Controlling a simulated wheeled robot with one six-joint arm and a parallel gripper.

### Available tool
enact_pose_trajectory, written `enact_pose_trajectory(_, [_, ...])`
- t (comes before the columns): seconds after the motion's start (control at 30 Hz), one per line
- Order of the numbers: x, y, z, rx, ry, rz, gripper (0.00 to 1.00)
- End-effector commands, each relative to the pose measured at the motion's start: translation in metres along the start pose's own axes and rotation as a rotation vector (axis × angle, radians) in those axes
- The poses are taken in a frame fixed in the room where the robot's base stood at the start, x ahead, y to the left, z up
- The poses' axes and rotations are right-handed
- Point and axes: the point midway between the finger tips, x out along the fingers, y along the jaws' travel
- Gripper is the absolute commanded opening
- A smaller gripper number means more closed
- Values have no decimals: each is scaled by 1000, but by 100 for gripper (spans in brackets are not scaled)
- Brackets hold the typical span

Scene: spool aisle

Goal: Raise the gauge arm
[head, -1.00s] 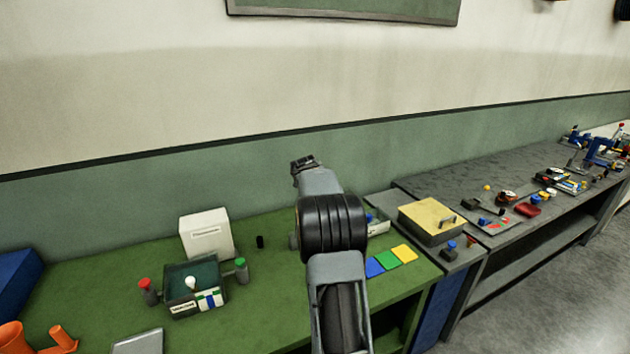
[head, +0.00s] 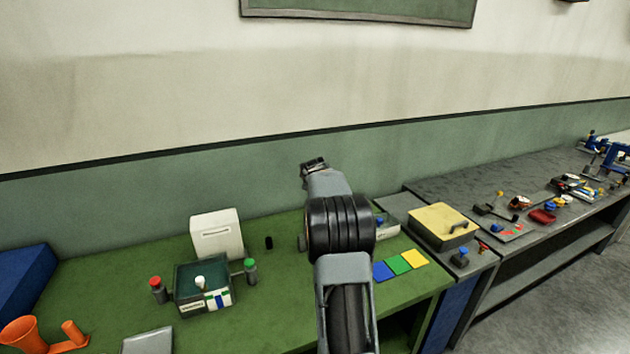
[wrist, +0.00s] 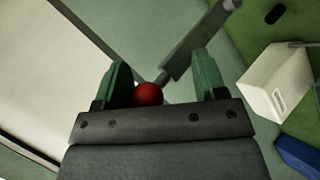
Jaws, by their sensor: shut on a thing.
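In the wrist view a red ball knob (wrist: 148,94) sits between the two green fingers of my gripper (wrist: 161,66), close to the left finger. A grey bar (wrist: 192,48) runs from near the knob up and to the right; I take it for the gauge arm. My gripper is shut on the red knob. How the bar joins the knob is partly hidden by the fingers. In the head view my arm stands in the middle, with its end (head: 314,165) raised above the green bench; the knob and gauge do not show there.
A white box (head: 217,233) stands on the green bench (head: 120,312), left of my arm. A dark green tray (head: 186,277) has red- and green-capped bottles beside it. Coloured squares (head: 399,264) and a yellow-topped box (head: 440,222) lie to the right.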

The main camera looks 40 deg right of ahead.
Motion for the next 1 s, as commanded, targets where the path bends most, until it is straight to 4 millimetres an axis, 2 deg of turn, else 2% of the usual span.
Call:
enact_pose_trajectory(0.17, [-15, -2, 1, -1, 0, 0, 58])
enact_pose_trajectory(0.5, [-84, -2, 0, 0, 4, 4, 58])
enact_pose_trajectory(0.7, [-116, -1, -1, -1, 5, 3, 58])
enact_pose_trajectory(1.0, [-138, -1, -1, -1, 5, 0, 58])
